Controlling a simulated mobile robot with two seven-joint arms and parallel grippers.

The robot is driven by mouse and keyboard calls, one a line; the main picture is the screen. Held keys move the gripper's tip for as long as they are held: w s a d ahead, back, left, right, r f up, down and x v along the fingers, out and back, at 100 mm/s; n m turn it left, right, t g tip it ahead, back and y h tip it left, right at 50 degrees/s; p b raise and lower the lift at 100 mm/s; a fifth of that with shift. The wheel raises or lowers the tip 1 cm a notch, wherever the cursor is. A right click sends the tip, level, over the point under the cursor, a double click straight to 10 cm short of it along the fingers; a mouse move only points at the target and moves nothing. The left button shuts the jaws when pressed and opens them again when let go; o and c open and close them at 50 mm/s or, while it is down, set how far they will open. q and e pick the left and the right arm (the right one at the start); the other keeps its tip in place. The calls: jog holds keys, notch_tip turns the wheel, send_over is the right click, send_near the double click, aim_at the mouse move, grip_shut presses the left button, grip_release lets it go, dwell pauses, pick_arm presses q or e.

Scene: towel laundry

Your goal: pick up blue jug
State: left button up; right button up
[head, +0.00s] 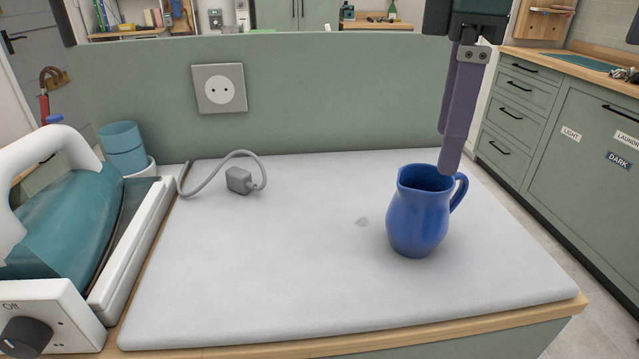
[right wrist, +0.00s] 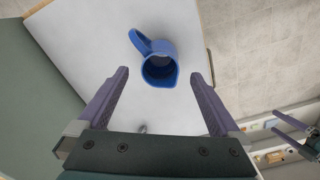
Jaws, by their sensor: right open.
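The blue jug (head: 418,215) stands upright on the padded ironing surface (head: 290,290), toward its right side. Its handle is on the right and its spout on the left in the head view. My right gripper (head: 450,165) points down above and just behind the jug, apart from it as far as I can tell. In the right wrist view the jug (right wrist: 160,66) lies ahead of the open, empty fingers of my right gripper (right wrist: 161,78), its mouth and handle visible.
A teal and white iron (head: 60,220) on its base stands at the left. A grey plug with cord (head: 239,180) lies at the back left, below a wall socket (head: 219,88) on the green panel (head: 330,100).

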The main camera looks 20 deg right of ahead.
aim_at(425, 200)
jog(key=f, duration=0.9)
jog(key=shift+w+a+f, duration=0.15)
jog(key=shift+a+f, duration=0.2)
jog(key=shift+f, duration=0.05)
pick_arm(q)
jog(key=shift+w+a+f, duration=0.1)
jog(key=shift+a+f, duration=0.25)
pick_arm(e)
jog(key=c, duration=0.6)
jog(key=shift+r, duration=0.1)
jog(key=c, duration=0.8)
jog(key=shift+r, duration=0.1)
jog(key=shift+c, duration=0.2)
